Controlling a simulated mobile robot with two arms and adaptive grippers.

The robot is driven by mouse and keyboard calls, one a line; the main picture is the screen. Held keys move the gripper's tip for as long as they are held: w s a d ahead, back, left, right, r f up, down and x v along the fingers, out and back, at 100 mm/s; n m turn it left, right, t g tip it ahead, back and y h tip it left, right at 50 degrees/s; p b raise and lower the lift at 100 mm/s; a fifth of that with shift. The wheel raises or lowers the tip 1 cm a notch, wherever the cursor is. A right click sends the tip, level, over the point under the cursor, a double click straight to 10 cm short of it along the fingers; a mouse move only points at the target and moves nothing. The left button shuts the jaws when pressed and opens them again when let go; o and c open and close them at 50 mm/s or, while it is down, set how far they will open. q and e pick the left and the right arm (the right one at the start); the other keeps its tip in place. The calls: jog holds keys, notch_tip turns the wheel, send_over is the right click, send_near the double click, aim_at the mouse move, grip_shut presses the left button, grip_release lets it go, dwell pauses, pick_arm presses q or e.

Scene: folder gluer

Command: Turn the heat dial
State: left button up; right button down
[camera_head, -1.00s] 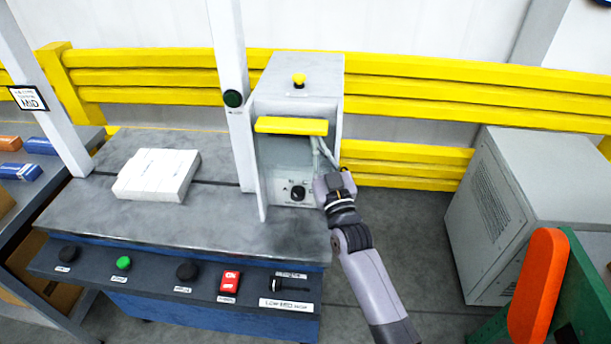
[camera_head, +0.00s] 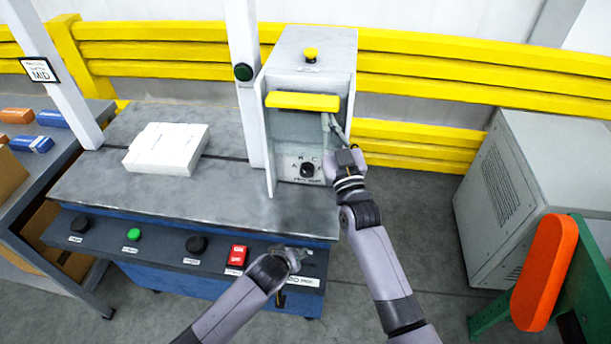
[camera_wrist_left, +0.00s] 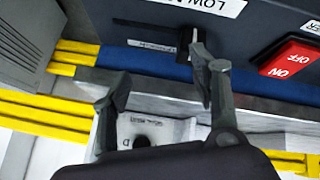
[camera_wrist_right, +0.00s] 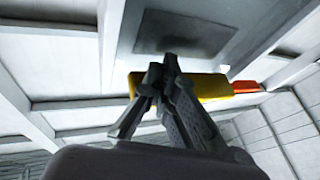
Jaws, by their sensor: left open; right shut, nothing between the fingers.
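The heat dial (camera_head: 307,170) is a round black knob with letters around it, low on the front of a grey box (camera_head: 310,50). A yellow-edged cover (camera_head: 302,101) sticks out above it. My right gripper (camera_head: 328,119) is shut and empty under the cover's right end; I cannot tell if it touches. The cover also shows behind its fingers in the right wrist view (camera_wrist_right: 207,86). My left gripper (camera_head: 303,253) is open over the control panel, below and in front of the dial. In the left wrist view the dial (camera_wrist_left: 141,141) shows beyond the open fingers (camera_wrist_left: 160,63).
The control panel (camera_head: 215,247) carries several buttons, a red switch (camera_head: 237,256) and a lever (camera_wrist_left: 184,42) close to my left fingers. White cartons (camera_head: 166,148) lie on the grey tabletop (camera_head: 225,205). A grey cabinet (camera_head: 530,190) and an orange part (camera_head: 545,272) stand right.

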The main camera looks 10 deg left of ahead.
aim_at(306, 174)
pick_arm(q)
jog(key=w+r+m+t, duration=0.1)
jog(key=w+r+t, duration=0.5)
jog(key=w+r, duration=0.6)
jog(key=shift+h, duration=0.4)
jog(key=x, duration=1.1)
jog(key=shift+a, duration=0.1)
jog(key=c, duration=1.1)
